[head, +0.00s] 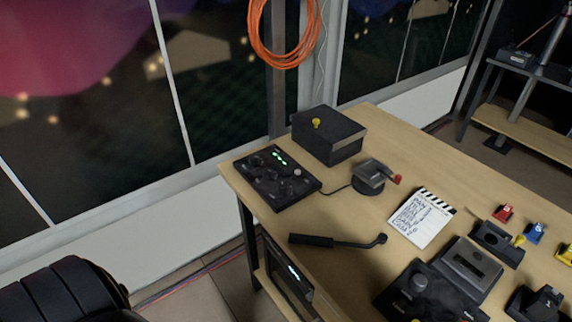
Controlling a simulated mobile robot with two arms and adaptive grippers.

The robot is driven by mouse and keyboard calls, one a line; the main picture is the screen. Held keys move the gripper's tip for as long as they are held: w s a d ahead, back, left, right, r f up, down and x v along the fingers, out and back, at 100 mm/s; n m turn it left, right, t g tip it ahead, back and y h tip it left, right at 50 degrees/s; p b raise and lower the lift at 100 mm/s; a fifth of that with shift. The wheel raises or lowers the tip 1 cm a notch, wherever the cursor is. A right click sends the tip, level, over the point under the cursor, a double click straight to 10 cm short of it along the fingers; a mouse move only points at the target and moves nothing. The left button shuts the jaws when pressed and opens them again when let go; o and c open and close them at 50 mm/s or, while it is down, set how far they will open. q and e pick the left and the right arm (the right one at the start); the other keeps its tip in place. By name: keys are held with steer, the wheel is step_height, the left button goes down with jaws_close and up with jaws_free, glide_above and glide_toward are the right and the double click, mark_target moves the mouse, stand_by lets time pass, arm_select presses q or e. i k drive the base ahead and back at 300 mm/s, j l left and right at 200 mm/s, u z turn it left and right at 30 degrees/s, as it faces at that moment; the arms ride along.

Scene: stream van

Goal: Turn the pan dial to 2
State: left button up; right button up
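No dial in the head view carries a label I can read, so I cannot tell which is the pan dial. A flat black control panel (290,196) with green lights and small round knobs lies at the table's far left corner. A black device (440,300) with a raised round knob (415,284) sits at the near edge of the picture. Dial settings are too small to read. Neither gripper shows; a black rounded part of mine is at the lower left.
The wooden table (395,135) also holds a small device with a red knob (397,179), a clapperboard with handwriting (421,218), a black handle (312,240) and several small coloured parts at the right. An orange cable coil (284,62) hangs behind. Floor is open left of the table.

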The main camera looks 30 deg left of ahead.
mark_target(253, 158)
steer(key=j+u, duration=0.1)
steer(key=u, duration=1.2)
